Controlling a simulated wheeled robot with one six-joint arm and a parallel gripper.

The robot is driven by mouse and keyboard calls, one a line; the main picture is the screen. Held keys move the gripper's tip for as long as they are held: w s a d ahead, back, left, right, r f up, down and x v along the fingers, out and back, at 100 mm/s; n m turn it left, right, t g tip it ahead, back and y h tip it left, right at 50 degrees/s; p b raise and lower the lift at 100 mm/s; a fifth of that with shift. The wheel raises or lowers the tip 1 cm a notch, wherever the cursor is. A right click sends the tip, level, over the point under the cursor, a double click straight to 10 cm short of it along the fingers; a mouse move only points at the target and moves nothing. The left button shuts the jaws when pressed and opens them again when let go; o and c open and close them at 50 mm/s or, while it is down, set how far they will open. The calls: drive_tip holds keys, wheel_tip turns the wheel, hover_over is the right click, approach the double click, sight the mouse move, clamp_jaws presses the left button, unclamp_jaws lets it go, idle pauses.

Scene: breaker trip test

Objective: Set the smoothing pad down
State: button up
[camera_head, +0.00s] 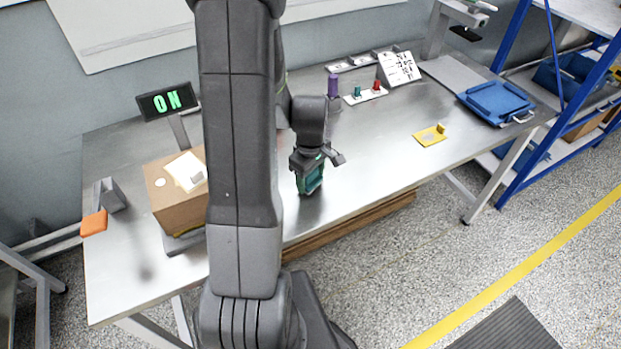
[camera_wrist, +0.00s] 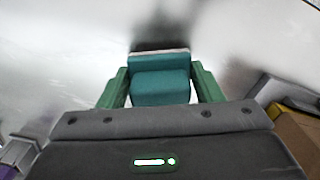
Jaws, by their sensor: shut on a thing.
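The smoothing pad appears to be the teal block with a pale strip along its far edge (camera_wrist: 160,82) in the wrist view. My gripper (camera_wrist: 160,85) is shut on it, with a green finger on each side. In the head view, my gripper (camera_head: 310,174) is low over the front part of the metal table (camera_head: 365,160). A dark shadow lies just beyond the pad in the wrist view. I cannot tell whether the pad touches the table.
A cardboard box (camera_head: 170,203) stands left of my arm, with an ON sign (camera_head: 167,101) behind it. A yellow plate (camera_head: 430,138) and a blue tray (camera_head: 497,101) lie to the right. Small purple, green and red items stand at the back. Table around my gripper is bare.

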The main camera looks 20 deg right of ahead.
drive_tip(key=shift+f, duration=0.6)
drive_tip(key=shift+f, duration=0.25)
drive_tip(key=o, duration=0.9)
drive_tip(key=shift+r, duration=0.1)
wheel_tip(320, 180, up, 12)
drive_tip(key=shift+r, duration=0.15)
